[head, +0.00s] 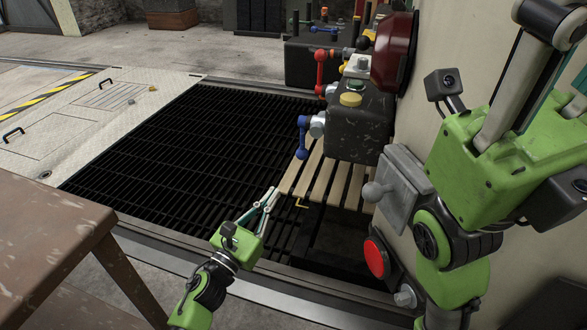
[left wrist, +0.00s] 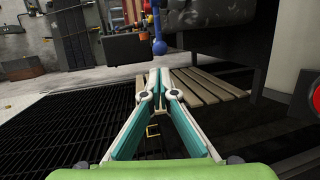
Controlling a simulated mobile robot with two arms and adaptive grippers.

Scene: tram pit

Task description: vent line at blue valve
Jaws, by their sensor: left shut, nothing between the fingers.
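The blue valve (head: 302,137) has a blue lever handle on a silver fitting at the left side of a dark box (head: 359,120). Its handle hangs down from the fitting. In the left wrist view the blue handle (left wrist: 158,30) shows at the top, ahead of the fingers. My left gripper (head: 272,194) is shut and empty over the dark grating, below and left of the blue valve and apart from it. It also shows in the left wrist view (left wrist: 153,75). My right arm is at the right of the head view; its fingertips are not in view.
A red lever valve (head: 320,72) sits beyond the blue one. A slatted wooden platform (head: 325,178) lies under the box. A red button (head: 375,258) and a grey lever switch (head: 390,190) are on the right wall. A brown table (head: 50,225) stands at left. Dark grating (head: 190,150) covers the floor.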

